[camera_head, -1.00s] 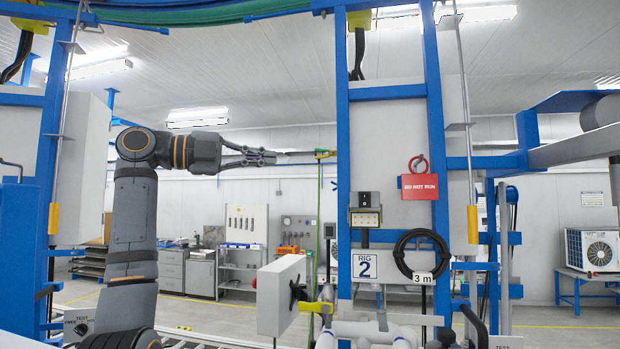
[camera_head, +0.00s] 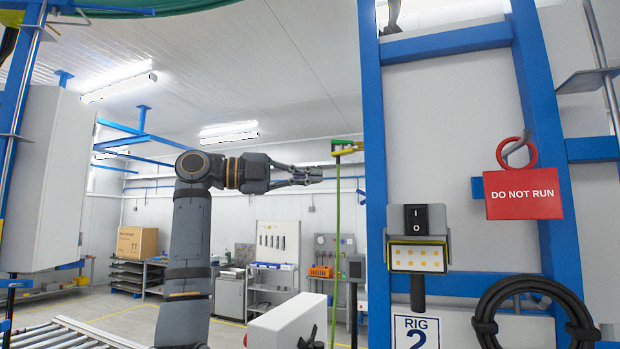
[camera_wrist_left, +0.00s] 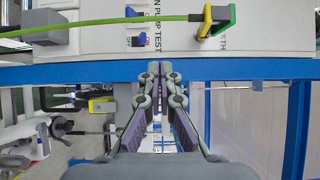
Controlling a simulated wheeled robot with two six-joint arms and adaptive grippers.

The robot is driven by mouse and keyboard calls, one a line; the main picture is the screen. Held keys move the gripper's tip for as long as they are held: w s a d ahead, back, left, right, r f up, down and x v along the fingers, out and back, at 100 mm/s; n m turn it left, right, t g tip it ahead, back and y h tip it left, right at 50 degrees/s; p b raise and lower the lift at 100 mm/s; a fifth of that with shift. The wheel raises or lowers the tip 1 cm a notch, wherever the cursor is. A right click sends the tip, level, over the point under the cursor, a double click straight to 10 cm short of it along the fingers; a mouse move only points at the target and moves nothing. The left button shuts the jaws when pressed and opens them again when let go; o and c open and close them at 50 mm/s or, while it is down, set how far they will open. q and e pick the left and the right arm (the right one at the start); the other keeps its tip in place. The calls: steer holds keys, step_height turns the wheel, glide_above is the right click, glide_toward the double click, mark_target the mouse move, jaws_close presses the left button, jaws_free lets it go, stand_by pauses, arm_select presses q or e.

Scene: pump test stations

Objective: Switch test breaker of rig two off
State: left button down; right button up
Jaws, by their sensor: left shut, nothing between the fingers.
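Rig two's blue frame (camera_head: 375,180) stands right of centre in the head view, above the RIG 2 sign (camera_head: 416,333). My left gripper (camera_head: 316,176) is shut and empty, pointing right towards the frame, left of its post. In the left wrist view the shut fingertips (camera_wrist_left: 155,68) are just short of a pale panel (camera_wrist_left: 80,62) lettered PUMP TEST. Two small blue switch levers sit on it, the nearer one (camera_wrist_left: 138,40) beside ON and OFF lettering, the other (camera_wrist_left: 133,12) beyond it. The fingertips look apart from both. I cannot tell the levers' positions. My right gripper is out of view.
A green-and-yellow clamp (camera_wrist_left: 215,22) with a green cable (camera_wrist_left: 100,24) is beside the levers; the clamp also shows in the head view (camera_head: 347,147).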

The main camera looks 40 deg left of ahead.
arm_select(q)
steer(key=x, duration=0.9)
steer(key=shift+w+f+p, duration=0.25)
steer(key=shift+w+p, duration=0.05)
steer(key=shift+p, duration=0.1)
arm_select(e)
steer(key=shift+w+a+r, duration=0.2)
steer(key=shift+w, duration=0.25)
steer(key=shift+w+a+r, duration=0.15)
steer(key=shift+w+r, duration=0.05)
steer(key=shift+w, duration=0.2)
arm_select(q)
steer(key=shift+a+f, duration=0.1)
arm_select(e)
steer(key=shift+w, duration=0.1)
arm_select(q)
steer(key=s+a, duration=0.2)
steer(key=a, duration=0.6)
steer(key=shift+f, duration=0.15)
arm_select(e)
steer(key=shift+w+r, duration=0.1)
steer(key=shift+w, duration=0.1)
arm_select(q)
steer(key=shift+d, duration=0.15)
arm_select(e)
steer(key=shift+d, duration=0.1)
